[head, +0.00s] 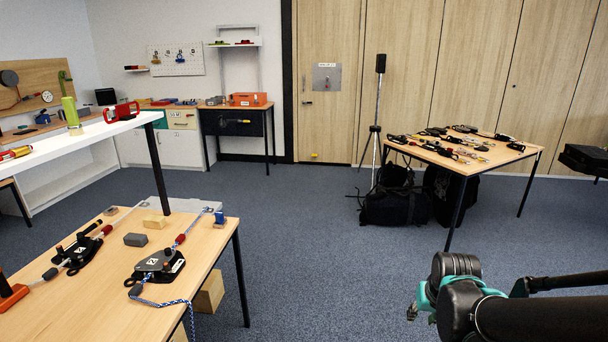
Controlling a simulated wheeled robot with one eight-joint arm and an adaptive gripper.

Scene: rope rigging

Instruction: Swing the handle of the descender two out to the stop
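Two dark descenders with white number marks sit on the wooden table at the left. The nearer descender (160,265) has a blue-and-white rope running from it over the table's front edge, and a rope with a red part rising toward the back right. The other descender (77,250) sits further left, with a pale rope and a dark red part beside it. The marks are too small to read surely, so I cannot tell which is two. The handle positions are also unclear. My arm (540,318) shows at the lower right, far from both descenders.
The wooden table (210,262) also holds a grey block (136,240), a wooden block (155,222) and a blue item (219,217). A white shelf (100,129) overhangs its back left. Open blue carpet lies between this table and a second table (462,166) with gear.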

